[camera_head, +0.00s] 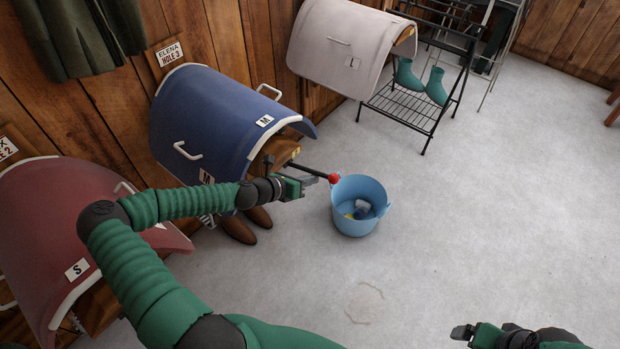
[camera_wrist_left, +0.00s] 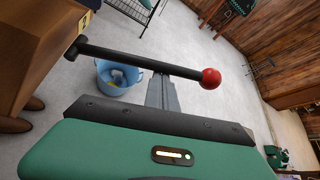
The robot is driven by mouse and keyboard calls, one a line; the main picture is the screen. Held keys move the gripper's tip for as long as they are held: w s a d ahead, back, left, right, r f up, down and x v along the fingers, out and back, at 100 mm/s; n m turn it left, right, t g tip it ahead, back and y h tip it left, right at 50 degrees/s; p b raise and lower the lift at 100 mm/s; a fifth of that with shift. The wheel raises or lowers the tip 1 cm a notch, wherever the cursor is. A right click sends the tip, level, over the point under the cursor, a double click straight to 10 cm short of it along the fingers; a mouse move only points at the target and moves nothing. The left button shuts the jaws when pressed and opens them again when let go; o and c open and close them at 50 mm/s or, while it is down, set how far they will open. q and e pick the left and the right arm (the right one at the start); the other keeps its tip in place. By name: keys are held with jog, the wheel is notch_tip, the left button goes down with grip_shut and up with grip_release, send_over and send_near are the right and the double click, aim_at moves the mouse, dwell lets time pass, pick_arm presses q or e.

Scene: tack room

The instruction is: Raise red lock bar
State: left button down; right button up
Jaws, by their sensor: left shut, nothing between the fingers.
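The lock bar is a black rod (camera_head: 313,172) with a red ball knob (camera_head: 334,178) on its free end. It juts out from the wooden end of the blue saddle rack (camera_head: 213,125). In the left wrist view the rod (camera_wrist_left: 125,58) runs across the picture to the red knob (camera_wrist_left: 210,78). My left gripper (camera_head: 309,181) is shut and empty, close to the rod. Its fingers (camera_wrist_left: 162,92) pass behind the rod in the wrist view, so the rod hides part of them. I cannot tell whether they touch. My right gripper (camera_head: 463,332) is low at the right, away from the bar.
A blue bucket (camera_head: 346,218) with things inside stands on the floor below the knob. Brown boots (camera_head: 238,230) stand under the blue rack. A maroon rack (camera_head: 45,215) is at left, a pale one (camera_head: 335,60) at the back. Floor at right is clear.

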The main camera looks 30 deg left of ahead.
pick_arm(q)
jog(key=a+r+n+h+p, duration=0.3)
jog(key=a+r+n+p, duration=0.1)
jog(key=a+r+p, duration=0.1)
jog(key=shift+w+r+h+p, duration=0.25)
jog(key=shift+r+h+p, duration=0.15)
jog(key=shift+r+p, duration=0.55)
jog(key=shift+f, duration=0.1)
